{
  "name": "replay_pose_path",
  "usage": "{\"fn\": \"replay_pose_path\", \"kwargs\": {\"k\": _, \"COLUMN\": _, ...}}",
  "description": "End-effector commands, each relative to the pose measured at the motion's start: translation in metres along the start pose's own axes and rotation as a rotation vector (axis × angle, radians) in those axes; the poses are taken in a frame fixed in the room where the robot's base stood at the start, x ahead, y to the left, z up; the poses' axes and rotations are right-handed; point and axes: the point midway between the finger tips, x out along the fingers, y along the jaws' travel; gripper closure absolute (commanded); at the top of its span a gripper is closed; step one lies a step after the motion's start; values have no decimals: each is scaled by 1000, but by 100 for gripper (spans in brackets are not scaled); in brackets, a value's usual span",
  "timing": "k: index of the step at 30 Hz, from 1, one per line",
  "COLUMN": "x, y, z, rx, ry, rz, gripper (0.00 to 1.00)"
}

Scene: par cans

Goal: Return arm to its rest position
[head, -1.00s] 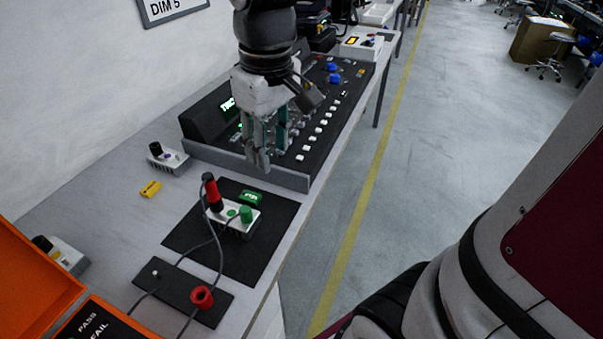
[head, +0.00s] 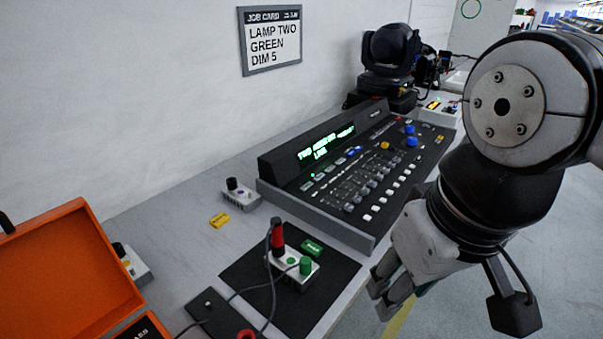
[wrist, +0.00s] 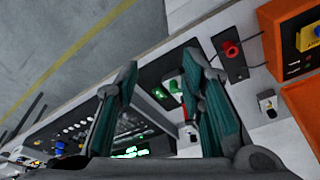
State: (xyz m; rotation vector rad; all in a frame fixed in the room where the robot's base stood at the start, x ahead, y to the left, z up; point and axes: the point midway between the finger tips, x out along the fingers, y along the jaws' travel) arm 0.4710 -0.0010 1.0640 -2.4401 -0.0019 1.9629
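My gripper (head: 382,292) is off the front edge of the bench, to the right of the black mat, and holds nothing that I can see. In the wrist view my gripper (wrist: 165,85) has its two teal-padded fingers spread apart with an empty gap between them. My arm bends down from the upper right of the head view. The lighting console (head: 345,175) stands on the bench behind the gripper, its display lit green. A small white box (head: 296,277) with a red-and-black plug and a green knob sits on the black mat (head: 243,272).
An orange case (head: 65,265) stands open at the left. A job card (head: 271,40) on the wall reads LAMP TWO GREEN DIM 5. A moving-head lamp (head: 390,55) stands at the back. A yellow tag (head: 219,220) lies on the bench (head: 180,245). Floor lies open to the right.

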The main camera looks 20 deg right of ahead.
Motion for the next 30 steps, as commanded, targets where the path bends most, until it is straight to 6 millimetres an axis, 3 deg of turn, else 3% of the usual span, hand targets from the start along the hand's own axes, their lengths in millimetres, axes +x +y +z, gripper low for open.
{"fn": "replay_pose_path", "kwargs": {"k": 5, "x": -15, "y": 0, "z": -2, "rx": -2, "ry": 19, "rz": 2, "gripper": 64}}
{"fn": "replay_pose_path", "kwargs": {"k": 15, "x": -79, "y": 1, "z": -16, "rx": -7, "ry": 130, "rz": 11, "gripper": 64}}
{"fn": "replay_pose_path", "kwargs": {"k": 30, "x": -86, "y": 1, "z": -18, "rx": -8, "ry": 148, "rz": 13, "gripper": 64}}
